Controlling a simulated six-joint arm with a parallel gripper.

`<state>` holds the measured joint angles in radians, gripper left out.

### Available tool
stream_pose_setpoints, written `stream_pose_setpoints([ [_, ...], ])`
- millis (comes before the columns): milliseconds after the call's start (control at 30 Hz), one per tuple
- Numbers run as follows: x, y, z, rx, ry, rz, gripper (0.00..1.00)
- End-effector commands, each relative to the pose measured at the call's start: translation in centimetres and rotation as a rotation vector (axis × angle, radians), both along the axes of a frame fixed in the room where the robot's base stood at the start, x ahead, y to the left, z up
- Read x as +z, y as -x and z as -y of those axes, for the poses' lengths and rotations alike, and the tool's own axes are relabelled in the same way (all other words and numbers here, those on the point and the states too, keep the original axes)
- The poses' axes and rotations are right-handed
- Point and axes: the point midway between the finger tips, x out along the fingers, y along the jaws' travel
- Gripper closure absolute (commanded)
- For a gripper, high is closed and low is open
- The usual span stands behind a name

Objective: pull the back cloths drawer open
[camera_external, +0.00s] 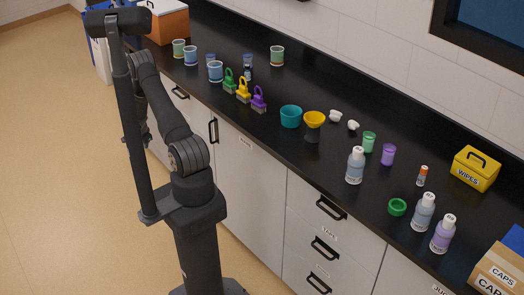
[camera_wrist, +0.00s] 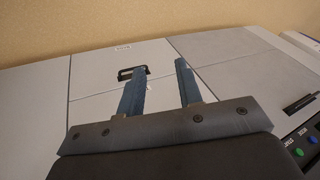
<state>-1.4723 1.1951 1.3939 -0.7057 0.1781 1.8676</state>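In the wrist view, a pale drawer front (camera_wrist: 100,62) carries a dark bar handle (camera_wrist: 132,72) and a small label (camera_wrist: 122,47) too small to read. I cannot confirm it is the cloths drawer. It looks shut, flush with its neighbours. My gripper (camera_wrist: 160,68) is open and empty, its two blue-grey fingers apart. The left finger overlaps the handle's lower edge in the picture; I cannot tell whether they touch. In the external view, a far drawer handle (camera_external: 180,92) shows beside my arm, which hides much of that front. My fingers cannot be made out there.
Other closed drawers with handles (camera_external: 331,208) line the front. The floor (camera_external: 50,170) is clear.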

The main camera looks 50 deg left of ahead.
Motion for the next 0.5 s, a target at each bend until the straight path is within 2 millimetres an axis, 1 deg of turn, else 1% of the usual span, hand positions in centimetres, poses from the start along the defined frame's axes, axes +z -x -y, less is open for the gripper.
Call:
stream_pose_setpoints([
  [33, -0.4, -0.4, 0.5, 0.0, -0.039, -0.048, 0.67],
  [100, -0.5, -0.6, 0.8, 0.001, -0.111, -0.112, 0.67],
  [233, -0.1, -1.5, 1.4, -0.009, -0.261, -0.207, 0.67],
  [367, 1.3, -3.1, 2.2, -0.036, -0.429, -0.265, 0.67],
  [500, 3.5, -5.6, 3.5, -0.08, -0.623, -0.282, 0.67],
])
